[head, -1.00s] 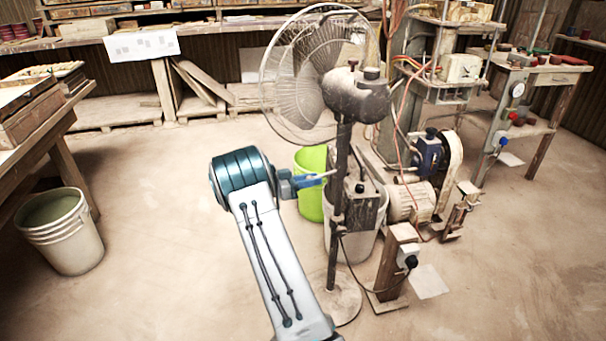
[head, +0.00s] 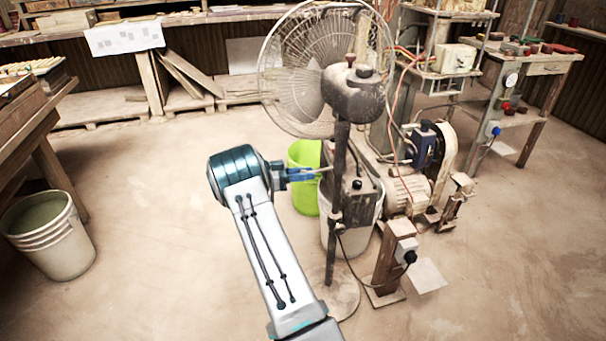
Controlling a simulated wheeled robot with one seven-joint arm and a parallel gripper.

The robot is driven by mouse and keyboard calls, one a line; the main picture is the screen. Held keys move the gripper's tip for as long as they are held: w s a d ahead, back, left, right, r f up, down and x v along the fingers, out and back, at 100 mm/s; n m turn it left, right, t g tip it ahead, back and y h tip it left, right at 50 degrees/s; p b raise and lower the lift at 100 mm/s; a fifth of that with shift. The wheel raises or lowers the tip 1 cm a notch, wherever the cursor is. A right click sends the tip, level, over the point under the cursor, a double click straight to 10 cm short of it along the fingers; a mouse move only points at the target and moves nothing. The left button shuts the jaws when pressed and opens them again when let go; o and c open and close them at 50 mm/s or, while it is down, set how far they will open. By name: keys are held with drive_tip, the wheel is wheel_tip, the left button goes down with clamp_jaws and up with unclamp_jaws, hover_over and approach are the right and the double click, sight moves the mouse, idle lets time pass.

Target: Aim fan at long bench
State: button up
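The fan (head: 350,92) is a dusty pedestal fan on a dark pole with a round base on the floor. I see its motor from behind, with the wire grille (head: 297,75) beyond it, facing the back wall and somewhat left. A long bench (head: 60,40) runs along the back wall, a white paper sheet hanging over its front edge. My gripper (head: 318,172), with blue fingers, points right at the fan's pole, below the motor. Its fingertips are at or very near the pole. Whether they grip anything is too small to tell.
A lime-green bin (head: 303,195) and a machine with motor and belt guard (head: 408,190) stand close behind the pole. A wooden post with a socket box (head: 402,250) is right of the base. A grey bucket (head: 48,240) is at left. The floor between is clear.

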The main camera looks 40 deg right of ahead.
drive_tip(key=o, duration=0.4)
drive_tip(key=shift+s+d, duration=0.1)
drive_tip(key=shift+d, duration=0.1)
drive_tip(key=shift+a, duration=0.1)
drive_tip(key=p+v, duration=0.1)
drive_tip(key=v, duration=1.2)
drive_tip(key=shift+a, duration=0.35)
